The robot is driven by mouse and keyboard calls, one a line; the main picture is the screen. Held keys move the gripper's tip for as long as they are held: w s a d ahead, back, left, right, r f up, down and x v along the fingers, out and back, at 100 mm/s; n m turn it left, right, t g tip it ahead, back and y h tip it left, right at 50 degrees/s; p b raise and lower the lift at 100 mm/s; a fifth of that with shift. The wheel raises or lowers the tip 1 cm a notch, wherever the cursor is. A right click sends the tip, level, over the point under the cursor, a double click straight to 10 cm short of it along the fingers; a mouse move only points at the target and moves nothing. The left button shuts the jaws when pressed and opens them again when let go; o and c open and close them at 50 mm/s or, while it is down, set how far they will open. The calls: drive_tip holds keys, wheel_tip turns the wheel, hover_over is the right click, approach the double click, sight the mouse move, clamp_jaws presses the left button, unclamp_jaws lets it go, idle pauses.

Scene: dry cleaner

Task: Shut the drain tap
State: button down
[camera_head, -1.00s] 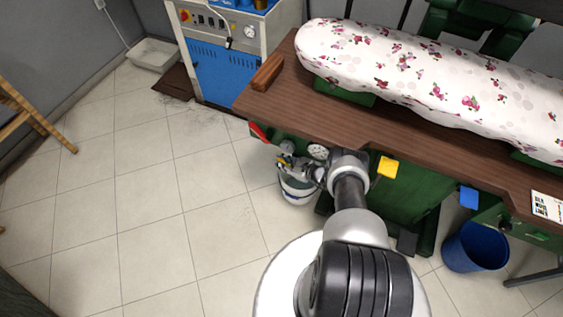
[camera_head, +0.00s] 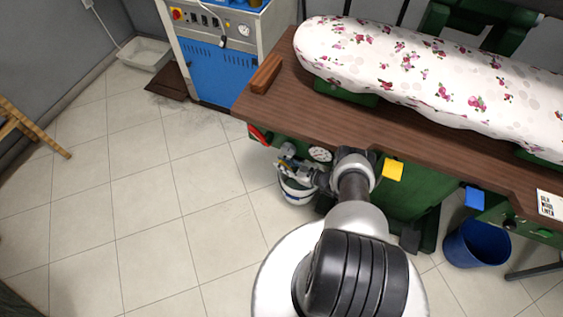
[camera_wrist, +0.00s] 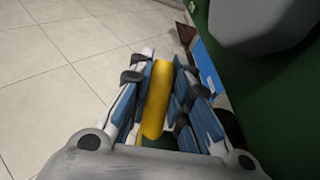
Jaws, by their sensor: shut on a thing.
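In the wrist view, a yellow bar-shaped handle (camera_wrist: 157,100), which looks like the drain tap's lever, lies lengthwise between the blue pads of my gripper (camera_wrist: 158,88). The fingers are shut on it. In the head view my gripper (camera_head: 291,168) is at the left end of the green press, below the wooden tabletop and above a white bucket (camera_head: 296,190). The tap's body and outlet are hidden by the fingers and my arm.
A round gauge (camera_head: 319,154) and a red part (camera_head: 259,134) sit beside my gripper under the wooden tabletop (camera_head: 300,103). A yellow tag (camera_head: 393,169) is to the right. A blue bin (camera_head: 476,243) stands further right. The tiled floor (camera_head: 140,210) at left is clear.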

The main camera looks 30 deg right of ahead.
drive_tip(key=c, duration=1.5)
unclamp_jaws()
drive_tip(key=shift+s+r, duration=0.1)
drive_tip(key=shift+o, duration=0.2)
drive_tip(key=shift+d, duration=0.1)
drive_tip(key=v, duration=0.7)
drive_tip(key=shift+s, duration=0.2)
